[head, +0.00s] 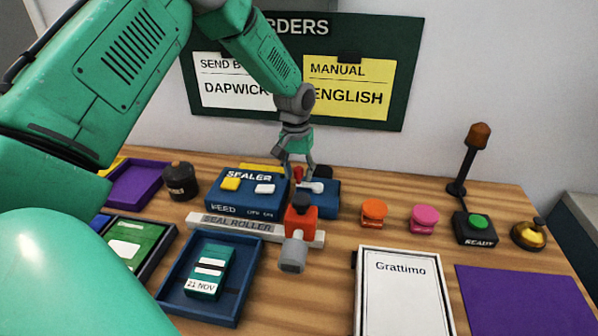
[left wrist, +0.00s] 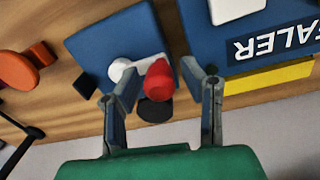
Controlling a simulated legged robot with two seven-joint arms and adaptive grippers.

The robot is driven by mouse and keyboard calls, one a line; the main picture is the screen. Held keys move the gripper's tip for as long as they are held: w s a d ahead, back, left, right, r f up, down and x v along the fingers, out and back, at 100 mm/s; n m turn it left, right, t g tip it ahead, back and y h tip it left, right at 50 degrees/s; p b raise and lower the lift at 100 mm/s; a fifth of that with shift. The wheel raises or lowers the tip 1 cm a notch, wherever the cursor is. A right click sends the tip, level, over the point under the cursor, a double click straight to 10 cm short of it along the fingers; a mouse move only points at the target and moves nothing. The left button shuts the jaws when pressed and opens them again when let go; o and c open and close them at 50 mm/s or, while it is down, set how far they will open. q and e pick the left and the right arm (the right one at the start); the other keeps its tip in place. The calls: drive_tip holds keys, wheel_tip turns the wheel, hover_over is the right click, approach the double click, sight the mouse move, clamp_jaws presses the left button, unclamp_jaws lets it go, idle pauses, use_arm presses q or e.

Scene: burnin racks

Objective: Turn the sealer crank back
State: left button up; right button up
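The blue sealer (head: 248,193) stands on the wooden table, with a smaller blue box (head: 322,196) on its right. The crank on that box has a white arm (head: 312,187) and a red knob (head: 298,173). In the left wrist view the red knob (left wrist: 158,80) stands between my fingers, with the white arm (left wrist: 125,70) beside it. My left gripper (head: 297,176) points down over the crank. It is open, its fingers (left wrist: 160,76) on either side of the knob with visible gaps. My right gripper is out of view.
A seal roller bar (head: 235,224) with a red block (head: 301,224) and grey cylinder (head: 293,255) lies in front. A blue tray (head: 212,312) holds a green card box. Orange (head: 374,212) and pink (head: 424,218) stamp-like pieces, a ready button (head: 475,228) and a brass bell (head: 529,235) stand right.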

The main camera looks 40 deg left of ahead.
use_arm(q)
drive_tip(key=shift+r, duration=0.1)
wheel_tip(320, 180, up, 12)
drive_tip(key=shift+a, duration=0.25)
idle(0.4)
drive_tip(key=shift+f, duration=0.2)
